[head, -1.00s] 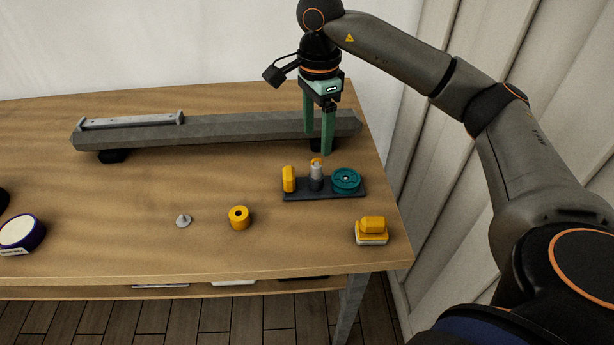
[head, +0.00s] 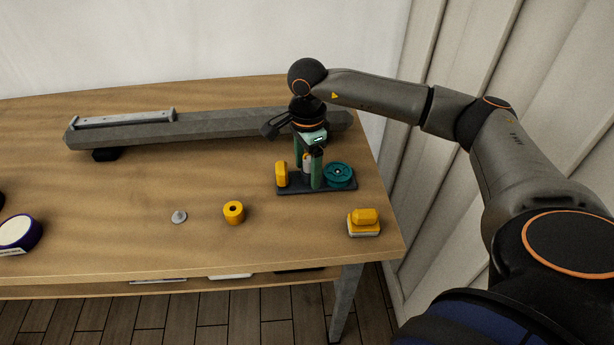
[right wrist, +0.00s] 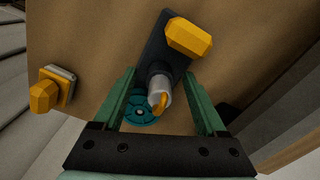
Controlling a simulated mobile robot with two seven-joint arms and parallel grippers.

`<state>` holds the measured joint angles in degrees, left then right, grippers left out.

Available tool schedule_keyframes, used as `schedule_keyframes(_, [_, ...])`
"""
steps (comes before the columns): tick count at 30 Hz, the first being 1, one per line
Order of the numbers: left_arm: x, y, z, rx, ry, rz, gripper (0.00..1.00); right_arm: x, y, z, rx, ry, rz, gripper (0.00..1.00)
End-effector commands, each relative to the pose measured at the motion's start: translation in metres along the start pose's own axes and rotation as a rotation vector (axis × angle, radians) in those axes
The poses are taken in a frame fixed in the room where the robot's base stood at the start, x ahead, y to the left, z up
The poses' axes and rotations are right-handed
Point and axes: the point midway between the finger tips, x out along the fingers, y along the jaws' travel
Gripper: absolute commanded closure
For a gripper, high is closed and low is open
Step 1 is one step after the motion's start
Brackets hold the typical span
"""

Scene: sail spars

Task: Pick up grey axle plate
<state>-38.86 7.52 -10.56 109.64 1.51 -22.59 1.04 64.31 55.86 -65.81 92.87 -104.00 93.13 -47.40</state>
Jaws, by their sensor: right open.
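A dark grey plate (head: 335,188) lies near the table's right end; it also shows in the right wrist view (right wrist: 154,50). It carries a yellow block (head: 281,174), an upright light grey cylinder (right wrist: 159,86) with a yellow piece at its top, and a teal wheel (head: 339,173). A small light grey disc with a pin (head: 179,217) lies apart to the left. I cannot tell which grey piece is the axle plate. My right gripper (head: 308,175) is open and points down, its fingers on either side of the cylinder. Contact is unclear. My left gripper is out of view.
A long grey beam (head: 215,128) lies along the back, with a grey bar (head: 123,118) on it. A tape roll (head: 20,232) is far left. The middle-left table is clear.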

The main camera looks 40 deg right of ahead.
Motion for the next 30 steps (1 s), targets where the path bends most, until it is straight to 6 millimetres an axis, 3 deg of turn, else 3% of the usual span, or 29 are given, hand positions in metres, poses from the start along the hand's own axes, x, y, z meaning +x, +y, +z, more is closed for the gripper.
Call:
schedule_keyframes(3, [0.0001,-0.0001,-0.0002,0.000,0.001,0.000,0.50,-0.0003,-0.0001,0.0002,0.000,0.000,0.000,0.29])
schedule_keyframes(22, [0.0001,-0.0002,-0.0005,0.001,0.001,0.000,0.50,-0.0009,-0.0001,0.0003,0.000,-0.001,0.000,1.00])
schedule_keyframes(30, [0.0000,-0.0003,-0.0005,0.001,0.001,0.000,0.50,-0.0010,-0.0002,0.0003,0.000,-0.001,0.000,1.00])
